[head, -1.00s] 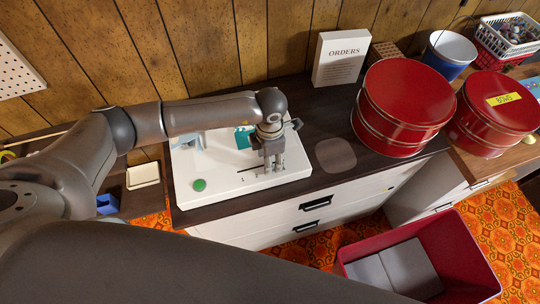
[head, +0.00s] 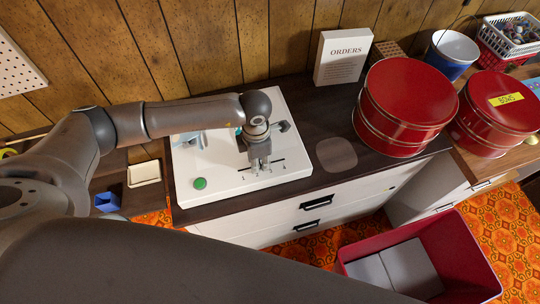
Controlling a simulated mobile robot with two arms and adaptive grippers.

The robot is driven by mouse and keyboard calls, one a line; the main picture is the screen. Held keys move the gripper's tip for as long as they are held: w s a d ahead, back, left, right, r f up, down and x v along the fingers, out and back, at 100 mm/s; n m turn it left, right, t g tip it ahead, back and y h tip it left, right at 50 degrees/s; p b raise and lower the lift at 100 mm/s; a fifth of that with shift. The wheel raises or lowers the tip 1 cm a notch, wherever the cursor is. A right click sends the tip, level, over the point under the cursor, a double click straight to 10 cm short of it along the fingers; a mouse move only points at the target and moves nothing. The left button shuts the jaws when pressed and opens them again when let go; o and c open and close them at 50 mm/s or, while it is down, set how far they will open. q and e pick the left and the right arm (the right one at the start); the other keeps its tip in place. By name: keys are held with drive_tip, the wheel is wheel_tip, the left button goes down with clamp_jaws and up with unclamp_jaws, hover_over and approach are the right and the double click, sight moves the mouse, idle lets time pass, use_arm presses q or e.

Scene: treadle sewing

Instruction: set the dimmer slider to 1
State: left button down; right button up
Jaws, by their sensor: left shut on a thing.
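A white control panel (head: 222,184) lies on the dark top of the cabinet. It carries a round green button (head: 200,183) at its front left and a dark slider slot (head: 285,168) with small marks at its front right. My left gripper (head: 260,168) points down over the left part of the slot, with its fingers shut. The slider knob is hidden between the fingers. A teal part at the back of the panel is mostly hidden behind my left arm. My right gripper is not in view.
Two red round tins (head: 405,105) (head: 497,112) stand to the right of the panel. An ORDERS sign (head: 341,57) stands behind. A red open bin (head: 455,250) is on the floor at the front right. A grey round pad (head: 337,154) lies beside the panel.

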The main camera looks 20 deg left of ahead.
sight(241, 170)
use_arm(q)
drive_tip(key=s+a, duration=0.2)
drive_tip(key=a, duration=0.1)
drive_tip(key=s+a, duration=0.1)
drive_tip(key=shift+a, duration=0.2)
drive_tip(key=shift+w, duration=0.1)
drive_tip(key=c, duration=1.7)
unclamp_jaws()
drive_tip(key=o, duration=0.5)
drive_tip(key=shift+a, duration=0.1)
drive_tip(key=shift+c, duration=0.2)
drive_tip(key=shift+r, duration=0.1)
drive_tip(key=shift+r, duration=0.4)
wheel_tip(241, 170, up, 11)
